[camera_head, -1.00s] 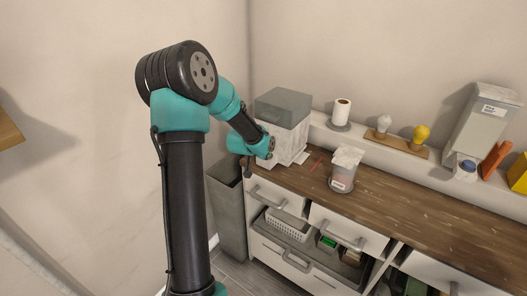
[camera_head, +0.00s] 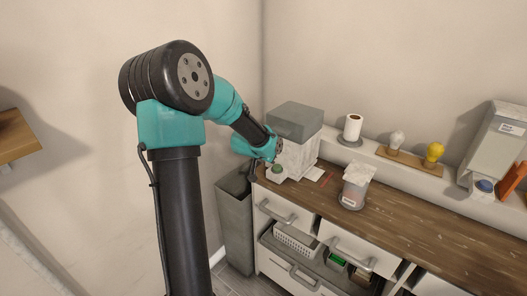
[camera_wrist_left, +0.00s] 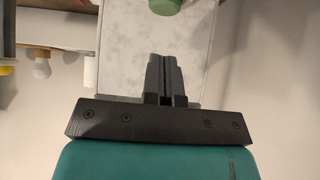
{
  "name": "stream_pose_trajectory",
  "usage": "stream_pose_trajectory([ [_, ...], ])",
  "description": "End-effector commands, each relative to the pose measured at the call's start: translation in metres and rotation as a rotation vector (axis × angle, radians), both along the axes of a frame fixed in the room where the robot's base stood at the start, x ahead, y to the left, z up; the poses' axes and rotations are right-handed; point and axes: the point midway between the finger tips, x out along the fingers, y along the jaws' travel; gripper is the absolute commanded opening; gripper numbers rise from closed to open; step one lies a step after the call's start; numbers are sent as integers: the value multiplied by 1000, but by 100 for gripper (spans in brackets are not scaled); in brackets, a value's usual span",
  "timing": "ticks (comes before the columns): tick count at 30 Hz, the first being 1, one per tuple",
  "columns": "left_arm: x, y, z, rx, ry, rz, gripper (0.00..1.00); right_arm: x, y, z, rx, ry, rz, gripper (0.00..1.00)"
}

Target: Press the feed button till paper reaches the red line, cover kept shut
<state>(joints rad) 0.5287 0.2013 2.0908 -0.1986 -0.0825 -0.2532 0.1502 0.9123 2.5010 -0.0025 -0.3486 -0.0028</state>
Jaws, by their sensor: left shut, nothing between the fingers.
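The paper dispenser (camera_head: 297,153) is a white marbled box in the corner of the wooden counter. Its grey cover (camera_head: 295,120) sits closed on top. A green feed button (camera_head: 277,170) is on a pale base at its front; the button also shows at the top edge of the left wrist view (camera_wrist_left: 163,5). White paper (camera_head: 314,173) lies by the dispenser's right side, close to the red line (camera_head: 327,178); the exact gap is too small to tell. My left gripper (camera_wrist_left: 163,58) is shut and empty, in front of the dispenser and apart from the button. My right gripper is out of view.
A grey bin (camera_head: 235,222) stands left of the cabinet. An open drawer holds a white basket (camera_head: 296,240).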

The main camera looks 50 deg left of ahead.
Motion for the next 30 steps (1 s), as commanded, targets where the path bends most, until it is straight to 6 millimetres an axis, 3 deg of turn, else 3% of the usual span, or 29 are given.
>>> stream_pose_trajectory([
  [9, -33, -7, 35, 3, -3, 1, 0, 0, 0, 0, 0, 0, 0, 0],
  [18, -45, -10, 48, 2, -4, 0, 0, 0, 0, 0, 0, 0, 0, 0],
  [30, -47, -11, 50, 1, -3, -1, 0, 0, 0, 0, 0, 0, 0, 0],
])
